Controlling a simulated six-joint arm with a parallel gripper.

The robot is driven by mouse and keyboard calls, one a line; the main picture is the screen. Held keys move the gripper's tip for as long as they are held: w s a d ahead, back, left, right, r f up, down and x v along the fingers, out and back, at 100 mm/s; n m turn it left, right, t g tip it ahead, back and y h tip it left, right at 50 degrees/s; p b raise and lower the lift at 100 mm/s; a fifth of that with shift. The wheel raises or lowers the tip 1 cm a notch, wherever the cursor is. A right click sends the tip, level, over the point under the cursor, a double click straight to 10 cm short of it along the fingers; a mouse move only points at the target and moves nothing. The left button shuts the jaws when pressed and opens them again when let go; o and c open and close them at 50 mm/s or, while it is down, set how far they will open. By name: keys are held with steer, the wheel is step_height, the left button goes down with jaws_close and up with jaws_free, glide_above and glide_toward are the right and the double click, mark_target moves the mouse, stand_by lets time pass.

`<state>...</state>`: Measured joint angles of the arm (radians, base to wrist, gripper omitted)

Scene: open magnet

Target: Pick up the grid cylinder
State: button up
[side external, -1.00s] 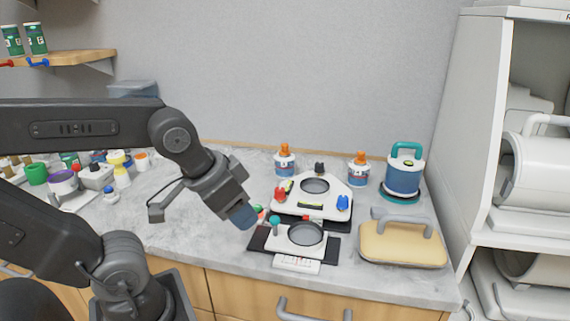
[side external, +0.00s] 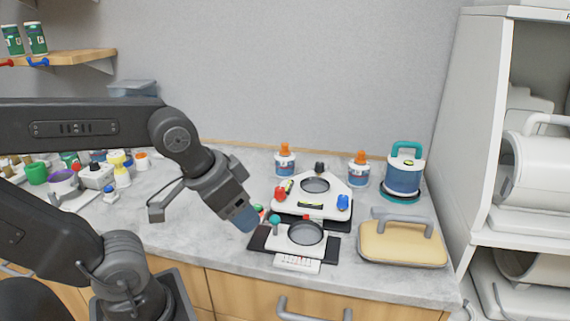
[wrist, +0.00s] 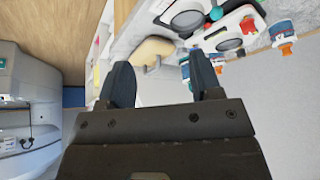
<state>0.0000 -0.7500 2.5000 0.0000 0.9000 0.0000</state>
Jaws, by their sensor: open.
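I cannot tell for sure which thing is the grid cylinder. A blue-and-white cylinder with a teal handle (side external: 403,178) stands upright at the back right of the counter, but no grid is legible on it. My gripper (side external: 246,219) points down and right above the counter, just left of the white devices and well left of that cylinder. In the wrist view my gripper (wrist: 163,82) has its two dark fingers spread apart with nothing between them.
A white device (side external: 313,196) with red and blue knobs and a smaller one (side external: 298,241) stand mid-counter. Two orange-topped bottles (side external: 285,162) (side external: 358,170) stand behind. A handled tan pad (side external: 400,245) lies front right. Several small containers (side external: 62,182) crowd the left. A white cabinet (side external: 475,130) bounds the right.

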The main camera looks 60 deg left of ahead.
steer(key=o, duration=0.7)
steer(key=n+g+y, duration=0.2)
steer(key=n+y, duration=0.3)
steer(key=n, duration=0.6)
glide_above(284, 153)
steer(key=s+d, duration=0.5)
steer(key=d, duration=0.2)
step_height(284, 153, down, 3)
steer(key=x, duration=0.9)
steer(key=shift+w+a+r, duration=0.2)
steer(key=shift+a+r, duration=0.05)
steer(key=shift+a, duration=0.2)
steer(key=shift+w+a+r+x, duration=0.1)
steer(key=shift+w+x, duration=0.05)
steer(key=shift+x, duration=1.25)
steer(key=shift+w+a+r+x, duration=0.1)
steer(key=shift+w+x, duration=0.05)
steer(key=shift+x, duration=1.25)
